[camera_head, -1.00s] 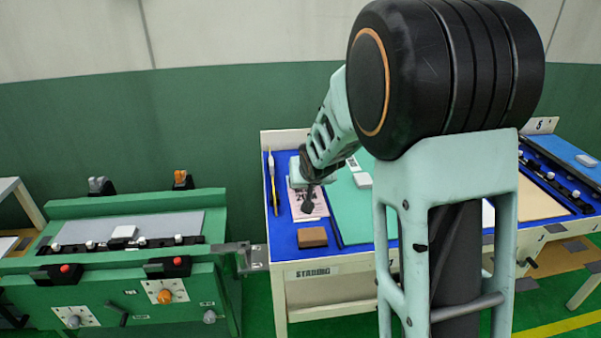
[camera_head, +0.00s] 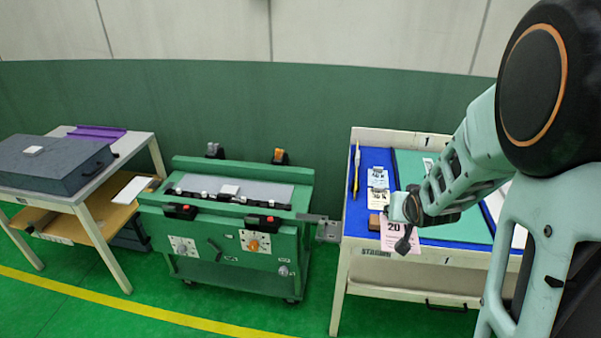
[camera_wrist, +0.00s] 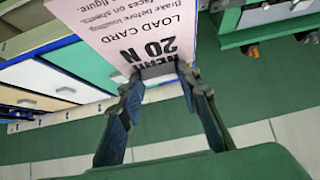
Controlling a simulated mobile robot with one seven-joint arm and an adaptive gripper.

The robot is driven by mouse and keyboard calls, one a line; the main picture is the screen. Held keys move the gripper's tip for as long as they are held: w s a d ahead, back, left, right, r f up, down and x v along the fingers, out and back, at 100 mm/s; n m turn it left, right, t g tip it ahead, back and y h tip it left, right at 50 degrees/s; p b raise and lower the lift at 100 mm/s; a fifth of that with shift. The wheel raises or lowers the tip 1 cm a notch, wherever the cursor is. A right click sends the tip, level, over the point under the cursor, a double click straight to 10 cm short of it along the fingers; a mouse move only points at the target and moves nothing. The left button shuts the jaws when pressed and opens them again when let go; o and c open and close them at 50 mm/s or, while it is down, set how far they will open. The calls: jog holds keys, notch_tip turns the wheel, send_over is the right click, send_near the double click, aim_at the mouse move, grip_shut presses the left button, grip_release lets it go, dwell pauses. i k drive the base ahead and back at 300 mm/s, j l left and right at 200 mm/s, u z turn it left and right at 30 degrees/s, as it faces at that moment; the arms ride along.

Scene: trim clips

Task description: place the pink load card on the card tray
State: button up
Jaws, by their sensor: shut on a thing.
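The pink load card (camera_head: 396,230), printed "LOAD CARD 20 N", hangs in the fingers of my gripper (camera_head: 404,242). In the wrist view the card (camera_wrist: 125,28) fills the upper middle, and my gripper (camera_wrist: 160,76) is shut on its edge. The card is in front of the front part of the white-framed table's blue top (camera_head: 450,233), overlapping its front edge in the head view. I cannot tell for sure which surface is the card tray; a purple tray-like piece (camera_head: 97,132) lies on the left table.
A green bench (camera_head: 222,222) stands at the middle. A dark slab (camera_head: 48,165) sits on the left table. The green floor in front is open.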

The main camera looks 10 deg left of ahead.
aim_at(133, 189)
jog(key=i+j, duration=0.2)
jog(key=j, duration=0.25)
jog(key=i+j, duration=0.2)
jog(key=j, duration=0.25)
jog(key=i+j, duration=0.2)
jog(key=j, duration=0.2)
jog(key=i+j+u, duration=0.1)
jog(key=i+j, duration=0.15)
jog(key=j, duration=0.2)
jog(key=i+j, duration=0.2)
jog(key=j, duration=0.25)
jog(key=i+j, duration=0.2)
jog(key=j, duration=0.2)
jog(key=i+j, duration=0.25)
jog(key=j, duration=0.2)
jog(key=i+j, duration=0.2)
jog(key=j, duration=0.2)
jog(key=u, duration=0.05)
